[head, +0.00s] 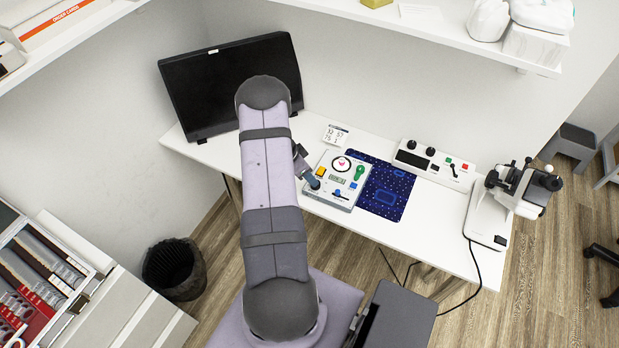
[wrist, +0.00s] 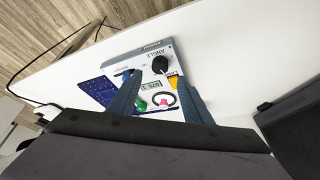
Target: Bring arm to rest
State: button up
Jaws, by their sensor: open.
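My gripper (head: 308,178) is at the left edge of the control box (head: 349,192), above the white desk (head: 260,160). It is partly hidden behind my arm in the head view. In the wrist view my gripper (wrist: 158,68) has its two blue-grey fingers apart with nothing held between them. The box's black knob (wrist: 160,65), by the word ANGLE, shows between the fingertips. I cannot tell whether the fingers touch it. The box also carries a yellow button (head: 320,171), a green handle (head: 359,172) and a small display (wrist: 152,86).
A dark monitor (head: 215,85) stands at the back left, close to my arm. A blue patterned mat (head: 391,195) lies right of the box. A shelf (head: 440,35) overhangs the desk.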

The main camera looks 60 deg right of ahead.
jog(key=shift+w+a+r, duration=0.1)
jog(key=shift+r, duration=0.2)
dwell(0.4)
